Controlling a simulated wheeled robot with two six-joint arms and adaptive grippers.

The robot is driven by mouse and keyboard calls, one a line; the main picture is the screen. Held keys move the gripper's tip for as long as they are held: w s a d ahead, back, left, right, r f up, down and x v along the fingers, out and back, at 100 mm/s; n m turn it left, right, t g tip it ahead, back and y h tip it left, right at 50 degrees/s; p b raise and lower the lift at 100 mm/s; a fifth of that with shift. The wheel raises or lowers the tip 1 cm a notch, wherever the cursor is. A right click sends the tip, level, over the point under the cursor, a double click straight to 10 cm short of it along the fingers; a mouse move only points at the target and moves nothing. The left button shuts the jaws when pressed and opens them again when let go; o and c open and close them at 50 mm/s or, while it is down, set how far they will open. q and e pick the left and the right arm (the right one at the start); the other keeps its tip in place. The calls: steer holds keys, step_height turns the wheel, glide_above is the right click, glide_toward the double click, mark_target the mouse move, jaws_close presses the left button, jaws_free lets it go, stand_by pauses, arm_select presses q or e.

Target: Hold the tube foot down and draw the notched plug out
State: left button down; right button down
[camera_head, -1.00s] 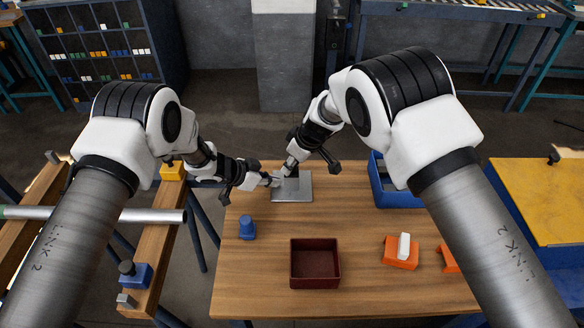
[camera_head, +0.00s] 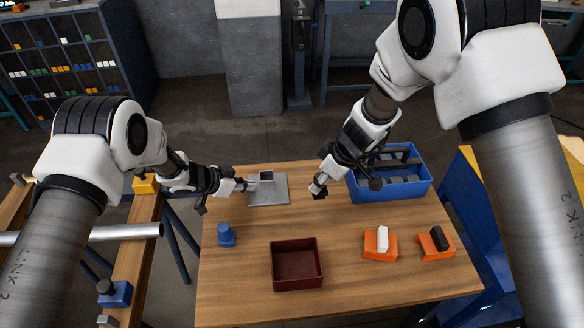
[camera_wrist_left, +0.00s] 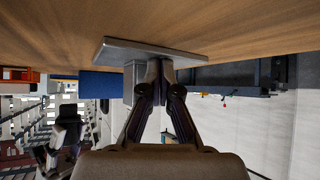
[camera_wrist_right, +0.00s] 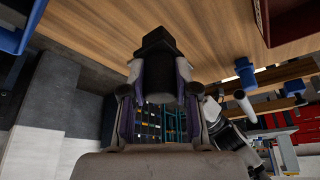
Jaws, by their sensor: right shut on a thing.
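The grey tube foot (camera_head: 268,195) is a flat metal plate lying on the table, with a short square tube (camera_head: 266,176) standing on it, its dark top opening empty. My left gripper (camera_head: 247,185) is at the plate's left side; in the left wrist view its fingers (camera_wrist_left: 158,68) are together, at the plate beside the tube. Whether they press on it I cannot tell. My right gripper (camera_head: 318,186) is shut on the black notched plug (camera_wrist_right: 158,58), clear of the tube and to its right. The plug's lower end also shows in the head view (camera_head: 319,195).
A blue crate (camera_head: 391,191) with grey dividers stands right of my right gripper. A dark red open box (camera_head: 297,286) is at the front middle, a blue peg-like piece (camera_head: 226,235) at left. Two orange holders (camera_head: 376,252) are at front right. The table's middle is clear.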

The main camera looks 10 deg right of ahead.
steer(key=shift+s+d, duration=0.65)
steer(key=shift+d, duration=0.25)
step_height(320, 180, up, 3)
